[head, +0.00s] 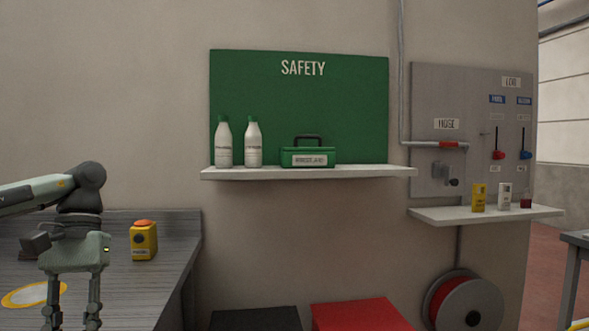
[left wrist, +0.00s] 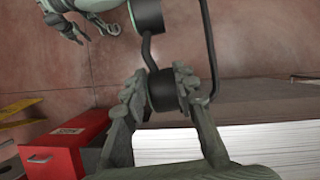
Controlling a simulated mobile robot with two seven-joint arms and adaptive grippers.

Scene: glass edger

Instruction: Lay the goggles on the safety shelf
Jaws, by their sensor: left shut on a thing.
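The safety shelf (head: 370,173) is a white ledge under a green SAFETY board. Two white bottles with green caps (head: 238,144) stand at its left, and a green case (head: 308,157) sits near its middle. My left gripper (head: 72,322) is over the bench at the lower left of the head view, left of and below the shelf. In the left wrist view it is shut on the goggles (left wrist: 150,47), which show two dark round cups, a thin bridge and a dark strap. The goggles are out of the head view. My right gripper (left wrist: 88,32) shows at the wrist view's upper left, fingers apart.
The shelf is bare right of the case. A yellow box with an orange top (head: 144,242) stands on the grey bench (head: 180,228). A lower shelf (head: 440,215) at right holds small boxes. A red cabinet (head: 360,314) and hose reel (head: 470,305) stand below.

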